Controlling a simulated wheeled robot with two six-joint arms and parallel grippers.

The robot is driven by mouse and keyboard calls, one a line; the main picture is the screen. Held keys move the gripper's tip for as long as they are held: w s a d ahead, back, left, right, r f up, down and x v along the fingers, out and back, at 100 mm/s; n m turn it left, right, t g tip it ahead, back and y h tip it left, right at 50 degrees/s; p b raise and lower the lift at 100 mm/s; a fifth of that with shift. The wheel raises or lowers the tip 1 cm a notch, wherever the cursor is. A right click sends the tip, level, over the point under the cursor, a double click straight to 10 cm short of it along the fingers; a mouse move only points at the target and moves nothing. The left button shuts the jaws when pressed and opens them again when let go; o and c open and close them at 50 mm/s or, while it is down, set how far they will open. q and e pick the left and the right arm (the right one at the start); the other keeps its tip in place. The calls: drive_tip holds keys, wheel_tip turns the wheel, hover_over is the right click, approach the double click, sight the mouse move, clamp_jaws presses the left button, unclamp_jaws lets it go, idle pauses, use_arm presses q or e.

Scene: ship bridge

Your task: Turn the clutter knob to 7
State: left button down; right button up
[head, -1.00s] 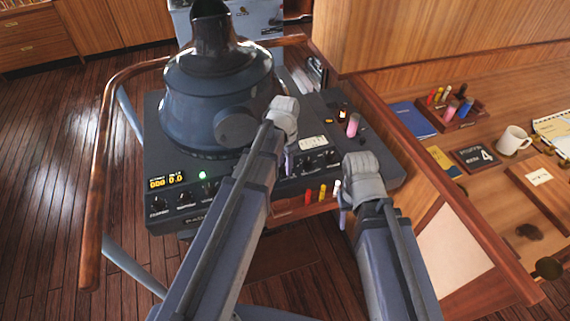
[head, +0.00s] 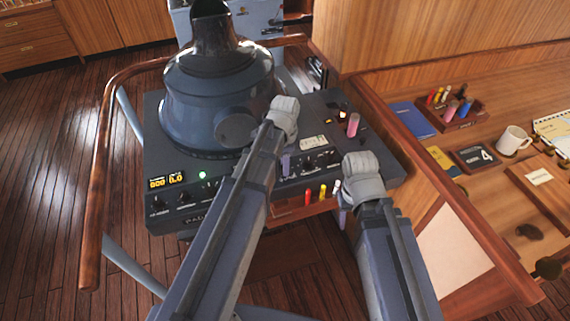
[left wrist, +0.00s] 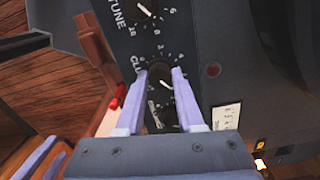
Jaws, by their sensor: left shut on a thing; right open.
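The clutter knob (left wrist: 157,79) is a round black knob on the radar console's dark panel, with part of its label showing beside it in the left wrist view. My left gripper (left wrist: 163,71) has one finger on each side of the knob and is shut on it. The knob's white pointer line slants to the lower right in that view; I cannot read which number it meets. In the head view the left gripper (head: 286,166) hides the knob. My right gripper (head: 343,215) is open and empty at the console's front edge.
The tune knob (left wrist: 145,12) is beside the clutter knob. The blue radar hood (head: 215,95) rises behind the panel. Red, yellow and white pens (head: 322,192) stand at the console's front. A wooden desk with a mug (head: 513,139) is at the right.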

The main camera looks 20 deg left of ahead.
use_arm(q)
drive_tip(key=c, duration=0.5)
unclamp_jaws()
drive_tip(key=shift+r, duration=0.15)
wheel_tip(320, 180, up, 8)
drive_tip(key=p, duration=0.8)
drive_tip(key=shift+f, duration=0.2)
